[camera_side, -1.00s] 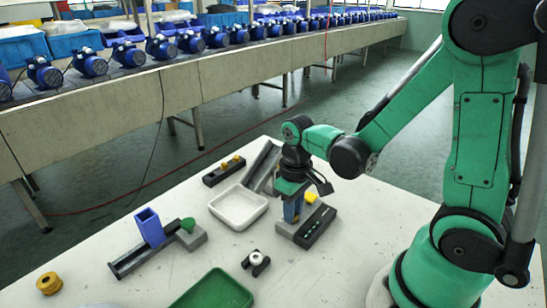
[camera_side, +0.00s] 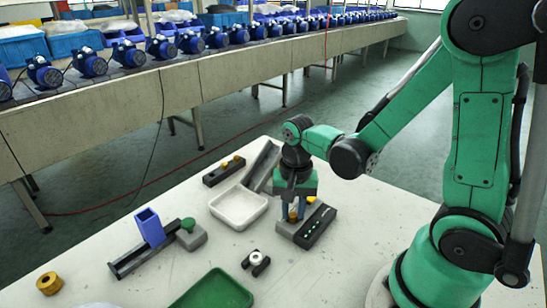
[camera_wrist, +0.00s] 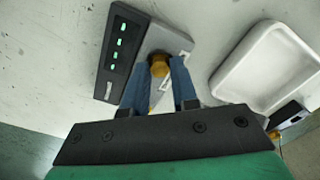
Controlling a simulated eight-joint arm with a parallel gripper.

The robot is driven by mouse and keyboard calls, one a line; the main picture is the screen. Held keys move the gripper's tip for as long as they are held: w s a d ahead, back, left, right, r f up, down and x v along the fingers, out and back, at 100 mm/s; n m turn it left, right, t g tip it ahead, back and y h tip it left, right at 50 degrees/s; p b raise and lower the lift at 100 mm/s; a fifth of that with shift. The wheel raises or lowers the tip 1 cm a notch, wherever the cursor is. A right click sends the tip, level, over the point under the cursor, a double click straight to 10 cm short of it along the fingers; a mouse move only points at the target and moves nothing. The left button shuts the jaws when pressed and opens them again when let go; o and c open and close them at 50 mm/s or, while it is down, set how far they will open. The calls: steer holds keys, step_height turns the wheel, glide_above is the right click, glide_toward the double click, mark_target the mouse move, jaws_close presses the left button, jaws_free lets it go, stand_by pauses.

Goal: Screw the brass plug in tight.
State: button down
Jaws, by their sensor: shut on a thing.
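The brass plug (camera_side: 293,215) stands upright at the grey block (camera_side: 285,228) of a small fixture. In the wrist view the plug (camera_wrist: 160,67) sits between the two blue fingertips. My gripper (camera_side: 293,212) points down over the fixture and is shut on the plug; its fingers (camera_wrist: 160,75) also show in the wrist view. The black box (camera_side: 317,226) beside the block carries a row of several lit green lights, seen clearly in the wrist view (camera_wrist: 120,45). The plug's thread and its hole are hidden.
A white tray (camera_side: 214,207) lies left of the fixture. A dark block with brass pieces (camera_side: 223,172), a blue bin (camera_side: 150,227) on a rail, a green tray (camera_side: 213,291), a brass ring (camera_side: 49,283) and a small black holder (camera_side: 256,264) stand around the table.

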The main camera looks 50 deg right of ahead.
steer(key=m, duration=0.5)
steer(key=shift+m, duration=1)
steer(key=m, duration=0.7)
